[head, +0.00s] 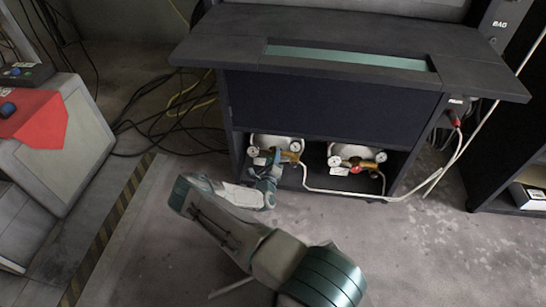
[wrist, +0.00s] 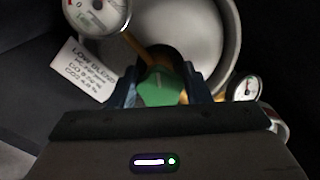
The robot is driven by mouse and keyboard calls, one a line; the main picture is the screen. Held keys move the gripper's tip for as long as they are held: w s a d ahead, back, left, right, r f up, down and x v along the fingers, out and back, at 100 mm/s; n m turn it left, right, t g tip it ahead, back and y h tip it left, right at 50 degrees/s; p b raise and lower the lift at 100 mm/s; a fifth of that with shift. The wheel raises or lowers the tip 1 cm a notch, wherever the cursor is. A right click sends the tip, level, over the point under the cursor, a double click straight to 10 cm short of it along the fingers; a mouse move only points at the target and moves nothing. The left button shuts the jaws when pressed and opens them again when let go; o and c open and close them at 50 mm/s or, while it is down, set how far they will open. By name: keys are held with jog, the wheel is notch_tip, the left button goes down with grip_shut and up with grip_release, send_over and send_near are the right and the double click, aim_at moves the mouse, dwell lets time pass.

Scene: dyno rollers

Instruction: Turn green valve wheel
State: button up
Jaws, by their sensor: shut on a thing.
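The green valve wheel (wrist: 160,87) shows in the wrist view between the two fingers of my gripper (wrist: 165,92). The fingers are shut on it, one on each side. Behind it is the pale round top of a gas cylinder (wrist: 200,30) with a brass fitting. In the head view my gripper (head: 272,168) reaches into the left part of the low shelf, at the left cylinder's regulator (head: 290,156). The green wheel is hidden there by my gripper and arm.
Pressure gauges (wrist: 97,14) and a white printed label (wrist: 80,68) sit close around the wheel. A second cylinder (head: 345,152) with a red knob (head: 355,162) stands to the right under the dark bench (head: 340,105). Black cables (head: 180,115) lie at left. A pale hose crosses the right.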

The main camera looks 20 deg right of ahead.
jog(key=shift+s+a+f+n, duration=0.1)
jog(key=shift+f+n, duration=0.1)
jog(key=shift+n, duration=1.4)
jog(key=o, duration=1)
jog(key=shift+a, duration=0.1)
jog(key=shift+c, duration=0.2)
jog(key=shift+r+p, duration=0.1)
jog(key=shift+p, duration=0.2)
jog(key=p+v, duration=0.4)
jog(key=v, duration=0.9)
jog(key=shift+s, duration=0.3)
